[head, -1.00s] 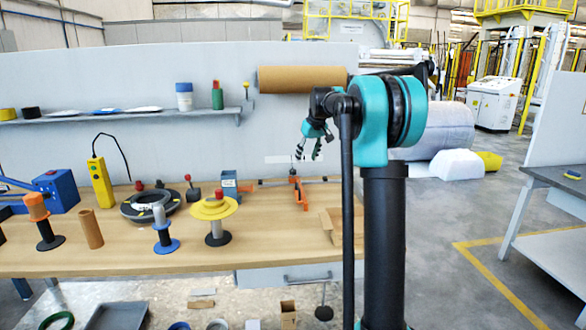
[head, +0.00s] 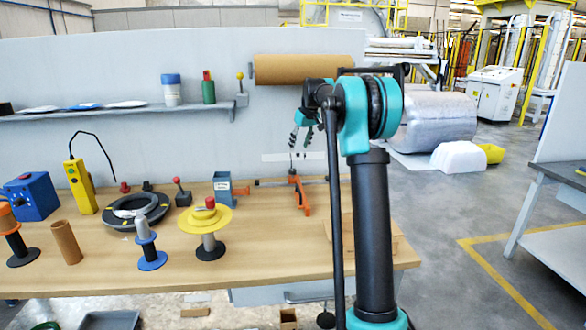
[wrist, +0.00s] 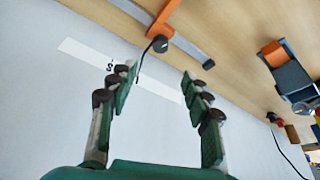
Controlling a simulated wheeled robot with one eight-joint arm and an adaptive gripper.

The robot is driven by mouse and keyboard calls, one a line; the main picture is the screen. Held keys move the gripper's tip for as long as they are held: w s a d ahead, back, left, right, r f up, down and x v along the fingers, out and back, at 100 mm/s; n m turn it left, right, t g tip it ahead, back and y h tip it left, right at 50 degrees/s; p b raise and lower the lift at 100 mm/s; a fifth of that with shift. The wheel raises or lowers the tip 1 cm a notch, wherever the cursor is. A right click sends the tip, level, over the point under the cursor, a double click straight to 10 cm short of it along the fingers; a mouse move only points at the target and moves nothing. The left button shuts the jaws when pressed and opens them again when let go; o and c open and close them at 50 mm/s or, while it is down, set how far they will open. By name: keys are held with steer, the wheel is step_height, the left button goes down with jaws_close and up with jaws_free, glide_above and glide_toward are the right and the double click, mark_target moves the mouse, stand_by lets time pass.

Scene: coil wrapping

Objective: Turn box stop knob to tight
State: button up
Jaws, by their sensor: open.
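An orange stop (head: 301,194) stands on a dark rail at the back of the wooden bench in the head view. In the wrist view the orange stop (wrist: 165,17) carries a round black knob (wrist: 160,44), just beyond the fingertips. Which setting the knob has cannot be told. My gripper (head: 300,146) hangs above the stop, in front of the grey panel. In the wrist view my gripper (wrist: 158,84) is open and empty, its jointed fingers wide apart. A thin dark line runs from the knob towards the left finger.
A blue-grey fixture (head: 223,188) stands left of the stop. A black coil (head: 138,211), a yellow-flanged spool (head: 205,222) and several other items fill the bench's left side. A cardboard piece (head: 345,232) lies at the right. A cardboard roll (head: 303,70) is mounted above my gripper.

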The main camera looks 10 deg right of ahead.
mark_target(293, 169)
steer(key=x, duration=1.3)
steer(key=shift+f, duration=0.3)
steer(key=shift+c, duration=0.2)
